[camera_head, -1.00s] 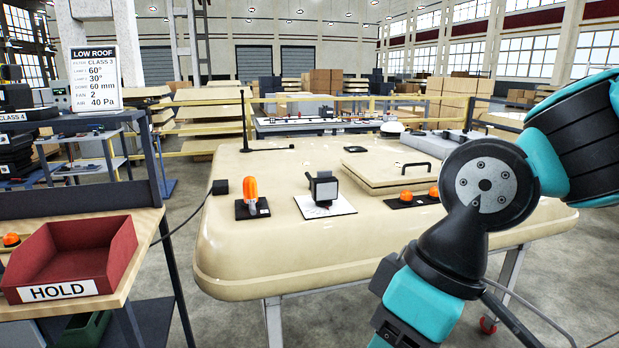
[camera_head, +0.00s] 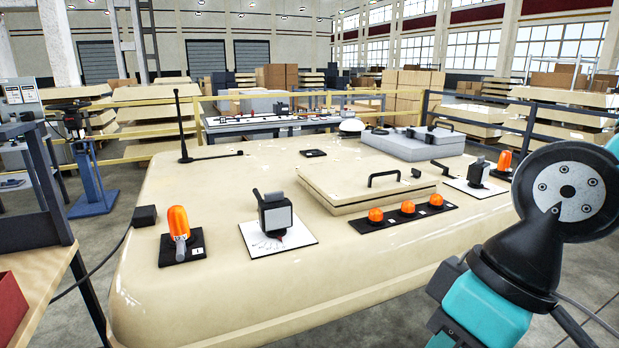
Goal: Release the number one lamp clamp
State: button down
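A black square-faced lamp (camera_head: 275,214) stands on a white plate (camera_head: 280,246) near the front left of the cream roof panel (camera_head: 200,310). The plate carries a dark and reddish scale. A small black lever (camera_head: 257,195) sticks up at the lamp's left side and may be its clamp; I cannot tell whether it is tight. A similar black lamp (camera_head: 478,171) stands on a white plate at the right. I cannot read a number on either. My gripper is out of view; only arm links show at the right.
Left of the near lamp is an orange beacon (camera_head: 178,221) on a black plate. Right of it are a hatch (camera_head: 362,178) with a black handle and a strip of orange lamps (camera_head: 376,216). A thin black mast (camera_head: 182,125) stands at the back left. The panel's front is clear.

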aim_at(255, 191)
jog(key=u, duration=0.05)
jog(key=i, duration=1.25)
jog(key=u, duration=0.55)
